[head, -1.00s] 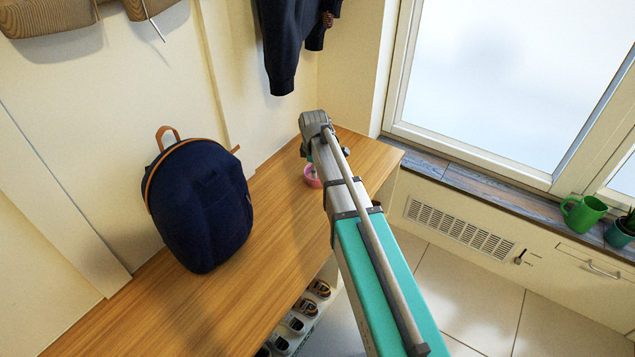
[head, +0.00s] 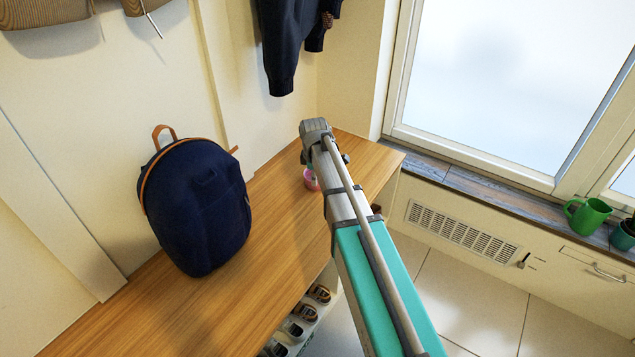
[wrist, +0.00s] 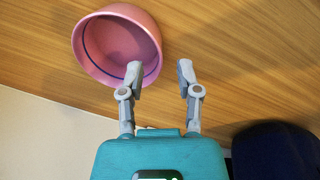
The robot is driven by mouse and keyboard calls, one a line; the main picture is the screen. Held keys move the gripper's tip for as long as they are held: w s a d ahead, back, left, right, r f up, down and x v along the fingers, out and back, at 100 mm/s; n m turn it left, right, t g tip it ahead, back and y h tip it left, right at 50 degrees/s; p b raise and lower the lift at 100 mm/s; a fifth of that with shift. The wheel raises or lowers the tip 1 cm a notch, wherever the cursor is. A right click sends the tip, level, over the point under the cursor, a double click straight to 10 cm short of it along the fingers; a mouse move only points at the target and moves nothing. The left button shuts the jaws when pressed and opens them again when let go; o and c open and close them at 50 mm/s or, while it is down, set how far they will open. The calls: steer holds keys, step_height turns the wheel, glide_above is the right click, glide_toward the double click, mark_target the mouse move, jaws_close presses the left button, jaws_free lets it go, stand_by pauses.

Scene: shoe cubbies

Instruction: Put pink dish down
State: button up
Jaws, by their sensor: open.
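The pink dish (wrist: 153,67) is round and deep, with a dark blue line inside. In the wrist view it is at the upper left, apparently resting on the wooden bench top. In the head view the pink dish (head: 311,181) is partly covered by my arm. The right finger is clear of the dish. In the head view my fingers are hidden behind the arm.
A navy backpack (head: 196,205) stands on the wooden bench (head: 165,310), left of the dish, and a dark part shows at the wrist view's lower right. Shoes (head: 296,328) sit below. A dark jacket (head: 283,45) hangs above.

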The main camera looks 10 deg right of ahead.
mark_target(316, 188)
steer(key=shift+w+f+b, duration=0.15)
steer(key=shift+f+b, duration=0.8)
steer(key=shift+f, duration=0.1)
steer(key=shift+w+f+b, duration=0.1)
steer(key=shift+f+b, duration=0.8)
steer(key=shift+f, duration=0.15)
steer(key=shift+d, duration=0.1)
steer(key=shift+c, duration=0.2)
jaws_close()
